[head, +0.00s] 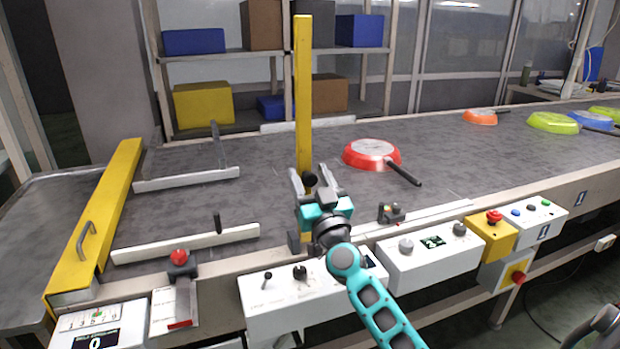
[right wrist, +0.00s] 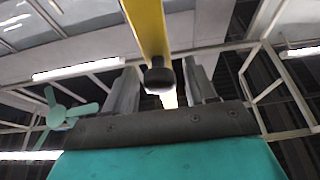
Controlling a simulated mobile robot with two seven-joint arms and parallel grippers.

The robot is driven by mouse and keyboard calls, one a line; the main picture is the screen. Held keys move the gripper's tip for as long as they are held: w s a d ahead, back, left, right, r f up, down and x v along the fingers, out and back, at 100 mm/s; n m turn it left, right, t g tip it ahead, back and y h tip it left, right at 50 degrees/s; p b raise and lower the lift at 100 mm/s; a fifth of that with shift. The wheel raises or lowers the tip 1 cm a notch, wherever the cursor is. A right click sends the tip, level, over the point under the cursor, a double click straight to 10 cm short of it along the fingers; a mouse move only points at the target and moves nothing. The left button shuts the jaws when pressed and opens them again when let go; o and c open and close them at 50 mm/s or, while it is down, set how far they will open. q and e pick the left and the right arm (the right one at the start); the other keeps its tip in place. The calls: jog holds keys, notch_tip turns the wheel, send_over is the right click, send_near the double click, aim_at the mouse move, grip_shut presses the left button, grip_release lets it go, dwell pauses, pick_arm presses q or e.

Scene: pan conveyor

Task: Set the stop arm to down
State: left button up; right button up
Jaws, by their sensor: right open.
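The stop arm (head: 303,90) is a long yellow bar that stands upright at the near edge of the conveyor. A black knob (head: 310,179) sits low on its near side. My right gripper (head: 316,182) is open, with its fingers pointing up on either side of the knob. In the right wrist view the knob (right wrist: 159,75) shows between the two grey fingers, and the yellow bar (right wrist: 146,25) rises behind it. I cannot tell whether either finger touches the knob. The gripper hides the foot of the bar. My left gripper is not in view.
A red pan (head: 370,151) lies upside down on the grey belt (head: 270,170), right of the bar, its handle toward me. More pans lie far right. White control boxes (head: 432,255) line the front edge. A yellow gate (head: 105,215) and pale rails (head: 185,243) are left.

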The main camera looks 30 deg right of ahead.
jog(key=shift+c, duration=0.2)
grip_shut()
dwell(0.3)
